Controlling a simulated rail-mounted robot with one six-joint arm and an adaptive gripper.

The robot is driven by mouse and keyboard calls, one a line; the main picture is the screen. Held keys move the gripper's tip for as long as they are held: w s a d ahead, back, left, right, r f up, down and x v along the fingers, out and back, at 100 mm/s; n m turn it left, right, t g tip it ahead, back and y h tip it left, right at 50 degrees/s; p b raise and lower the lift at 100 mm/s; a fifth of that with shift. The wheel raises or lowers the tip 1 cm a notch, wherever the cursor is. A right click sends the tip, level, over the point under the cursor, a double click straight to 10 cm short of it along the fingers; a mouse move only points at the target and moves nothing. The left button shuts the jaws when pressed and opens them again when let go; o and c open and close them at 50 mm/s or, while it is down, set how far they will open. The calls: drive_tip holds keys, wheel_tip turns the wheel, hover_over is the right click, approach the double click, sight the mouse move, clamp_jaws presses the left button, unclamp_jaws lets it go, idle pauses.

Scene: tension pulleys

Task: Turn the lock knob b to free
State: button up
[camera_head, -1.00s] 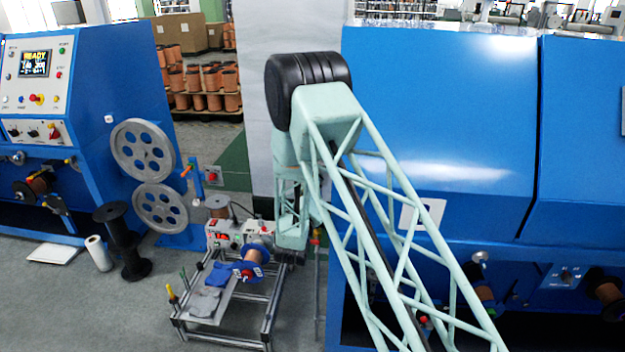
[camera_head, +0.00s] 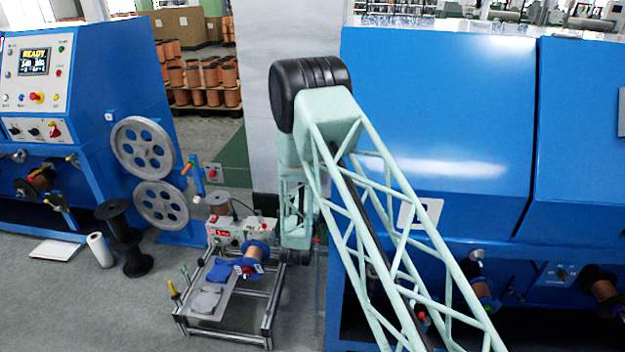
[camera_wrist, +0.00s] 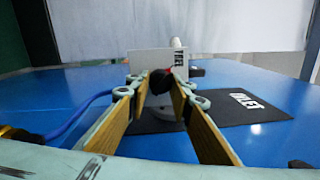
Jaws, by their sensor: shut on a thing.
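In the wrist view, a dark rounded knob (camera_wrist: 162,82) sits in front of a pale plate (camera_wrist: 146,62) with dark lettering at its right end. The lettering looks like FREE, seen at a slant. My gripper (camera_wrist: 161,88) has its two yellow-faced fingers on either side of the knob, shut on it at the fingertips. A small red mark shows beside the knob's upper right. Which way the knob points is too small to tell. In the head view, my gripper and the knob cannot be made out behind my arm.
A blue surface (camera_wrist: 255,90) with a black INLET label (camera_wrist: 245,108) and a blue cable (camera_wrist: 75,118) lies around the plate. In the head view, grey pulleys (camera_head: 143,147) stand left of a bench frame with a copper spool (camera_head: 258,252). Blue machines (camera_head: 440,110) flank my arm.

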idle(0.3)
drive_tip(key=o, duration=0.8)
drive_tip(key=shift+o, duration=0.2)
drive_tip(key=shift+s, duration=0.15)
drive_tip(key=s, duration=1.1)
drive_tip(key=shift+s+a+f, duration=0.35)
drive_tip(key=shift+a+f, duration=0.05)
